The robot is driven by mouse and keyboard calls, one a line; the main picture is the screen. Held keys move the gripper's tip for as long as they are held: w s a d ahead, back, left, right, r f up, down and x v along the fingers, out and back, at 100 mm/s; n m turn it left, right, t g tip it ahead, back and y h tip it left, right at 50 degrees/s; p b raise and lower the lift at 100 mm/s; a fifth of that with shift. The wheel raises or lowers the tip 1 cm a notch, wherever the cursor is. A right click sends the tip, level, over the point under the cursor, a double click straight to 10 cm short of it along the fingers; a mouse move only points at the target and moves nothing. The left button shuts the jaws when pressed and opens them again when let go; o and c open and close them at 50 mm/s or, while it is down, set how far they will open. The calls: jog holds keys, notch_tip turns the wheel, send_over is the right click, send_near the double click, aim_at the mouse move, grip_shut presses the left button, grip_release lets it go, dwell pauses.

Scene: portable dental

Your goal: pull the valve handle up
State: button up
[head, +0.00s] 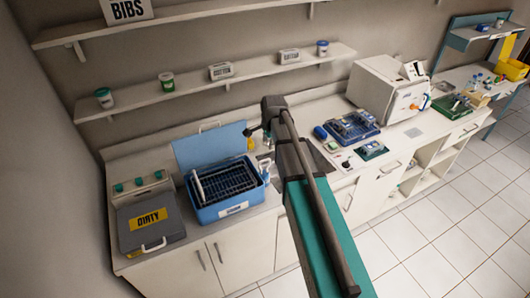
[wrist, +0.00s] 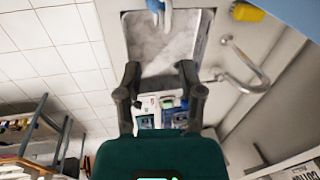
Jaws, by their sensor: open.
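In the wrist view, my gripper (wrist: 160,68) has its two dark fingers spread apart with nothing between them. A metal sink basin (wrist: 178,50) lies beyond the fingers. To its right a curved metal tap pipe (wrist: 240,68) stands by the wall, with a small fitting near its base; that may be the valve handle, but I cannot tell for sure. The pipe is to the right of my fingers and apart from them. In the head view, my arm hides most of the sink area.
In the head view, a blue tub (head: 229,208) with a rack and raised lid (head: 210,144) stands left of my arm. Further left is a grey DIRTY box (head: 150,222). A white sterilizer (head: 385,92) and blue trays (head: 352,127) stand on the right. Shelves (head: 200,75) run above.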

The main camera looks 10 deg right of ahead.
jog(key=shift+w+r+m, duration=0.4)
jog(key=shift+w, duration=0.15)
jog(key=shift+d+f, duration=0.1)
jog(key=shift+f, duration=0.05)
jog(key=w+f+b, duration=0.1)
jog(key=f+b, duration=0.8)
jog(key=w+f+b, duration=0.1)
jog(key=f+b, duration=0.3)
jog(key=shift+w+a+f, duration=0.15)
jog(key=shift+w+a, duration=0.15)
jog(key=shift+a, duration=0.1)
dwell(0.4)
grip_shut()
dwell(0.3)
